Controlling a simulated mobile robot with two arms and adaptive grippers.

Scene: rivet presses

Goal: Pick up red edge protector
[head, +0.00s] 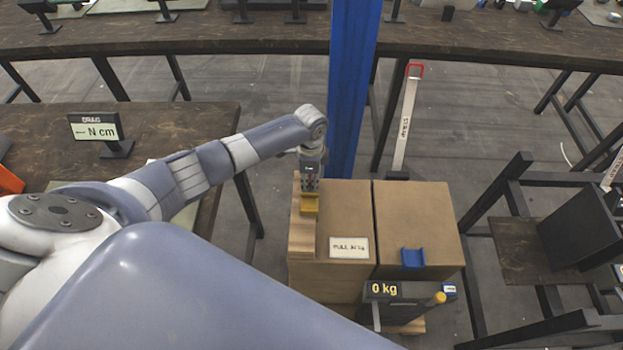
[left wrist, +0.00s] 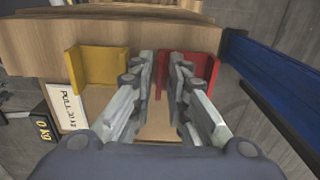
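The red edge protector (left wrist: 203,72) is an angled piece on the wooden box edge, right of centre in the left wrist view. In the head view it is hidden, apparently behind my left gripper (head: 311,184). In the left wrist view my left gripper (left wrist: 161,62) is open by a narrow gap, with a red flange of the protector showing between the fingers. I cannot tell whether the fingers touch it. My right gripper is not in view.
A blue edge protector (head: 412,258) lies on the right-hand box (head: 420,215). A blue post (head: 352,90) stands close behind the boxes. A 0 kg display (head: 385,289) is in front.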

